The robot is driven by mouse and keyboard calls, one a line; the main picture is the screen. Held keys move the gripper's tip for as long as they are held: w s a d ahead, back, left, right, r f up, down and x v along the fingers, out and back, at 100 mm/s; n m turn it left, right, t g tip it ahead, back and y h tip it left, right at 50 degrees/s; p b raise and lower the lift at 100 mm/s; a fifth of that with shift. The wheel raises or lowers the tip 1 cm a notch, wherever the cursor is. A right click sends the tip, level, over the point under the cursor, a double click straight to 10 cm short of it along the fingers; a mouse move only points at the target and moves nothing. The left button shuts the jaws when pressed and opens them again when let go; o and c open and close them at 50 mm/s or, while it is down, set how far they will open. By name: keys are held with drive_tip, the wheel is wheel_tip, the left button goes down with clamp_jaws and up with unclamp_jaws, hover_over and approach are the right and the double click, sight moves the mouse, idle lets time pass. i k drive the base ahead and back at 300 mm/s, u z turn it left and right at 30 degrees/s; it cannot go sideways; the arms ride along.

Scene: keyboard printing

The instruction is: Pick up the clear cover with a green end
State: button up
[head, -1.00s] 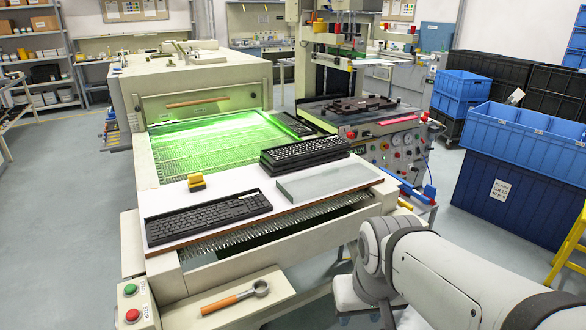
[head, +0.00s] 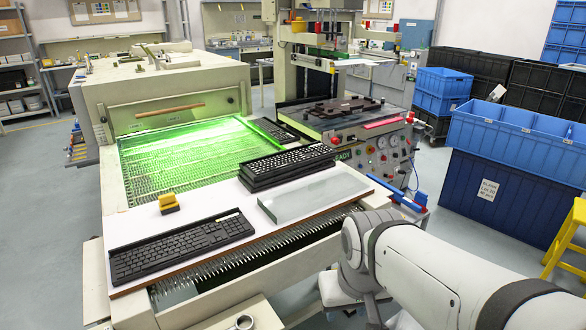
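A clear, pale grey-green flat cover (head: 314,196) lies on the white board (head: 215,201) in the head view, near the board's right end. Its edges look greenish; I cannot tell one distinctly green end. It lies just in front of a stack of black keyboards (head: 287,166), and nothing is on top of it. My arm comes in from the lower right, with its near joint right of and below the cover. My gripper is out of view.
A black keyboard (head: 181,245) and a yellow block (head: 168,203) share the board. Behind is a green-lit mesh conveyor (head: 185,160) into a cream machine. A control panel (head: 385,150) stands right of the stack. Blue crates (head: 515,148) stand at the right.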

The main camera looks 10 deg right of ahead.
sight(283, 204)
drive_tip(key=i, duration=1.25)
drive_tip(key=u, duration=0.05)
